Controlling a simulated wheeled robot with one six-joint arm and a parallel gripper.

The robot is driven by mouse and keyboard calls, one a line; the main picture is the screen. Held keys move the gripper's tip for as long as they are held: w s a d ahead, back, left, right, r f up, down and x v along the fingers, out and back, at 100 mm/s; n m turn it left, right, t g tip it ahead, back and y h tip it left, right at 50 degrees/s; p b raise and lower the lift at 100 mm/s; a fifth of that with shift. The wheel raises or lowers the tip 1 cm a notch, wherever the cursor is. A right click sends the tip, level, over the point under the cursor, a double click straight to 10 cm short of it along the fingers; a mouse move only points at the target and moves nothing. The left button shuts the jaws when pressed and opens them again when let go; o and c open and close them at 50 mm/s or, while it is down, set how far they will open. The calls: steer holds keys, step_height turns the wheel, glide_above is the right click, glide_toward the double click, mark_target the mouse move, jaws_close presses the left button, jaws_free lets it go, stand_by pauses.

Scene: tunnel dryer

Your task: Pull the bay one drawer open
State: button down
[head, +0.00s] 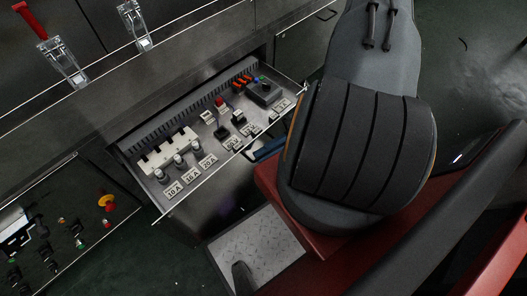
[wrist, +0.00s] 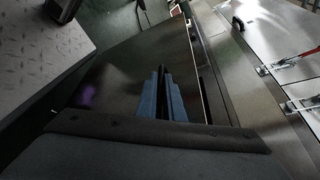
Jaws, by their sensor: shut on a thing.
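The drawer (head: 212,192) stands pulled out of the dark cabinet in the head view, its inside showing. I cannot read a bay number on it. In the wrist view its dark front (wrist: 115,75) fills the middle. My gripper (head: 268,150) is at the right part of the drawer front, mostly hidden behind my arm. In the wrist view the blue fingers of my gripper (wrist: 163,78) are close together on a narrow dark part, seemingly the drawer's handle. The handle itself is mostly hidden.
The drawer holds a white block (head: 168,151), a red button (head: 219,102) and labels such as 20 A (head: 208,160). A metal tread plate (head: 255,245) lies below the drawer.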

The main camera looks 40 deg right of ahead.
steer(key=c, duration=2.2)
jaws_free()
steer(key=v, duration=0.8)
steer(key=w+a+r+n+h+p, duration=0.1)
steer(key=a+r+n+h+p, duration=0.1)
steer(key=r, duration=1)
steer(key=w+a+r+n+g+h+p, duration=0.1)
steer(key=a+r+n+h+p, duration=0.2)
steer(key=a+r+h, duration=0.4)
steer(key=w+a+r+n+g+h+p, duration=0.1)
steer(key=a+r+n+h+p, duration=0.2)
steer(key=r, duration=1.4)
steer(key=shift+w+a+r+h+p, duration=0.15)
steer(key=shift+a+h+p, duration=0.4)
steer(key=shift+h, duration=0.3)
steer(key=shift+w+a+r+h+p, duration=0.1)
steer(key=shift+a+h+p, duration=0.2)
steer(key=shift+a+h, duration=0.45)
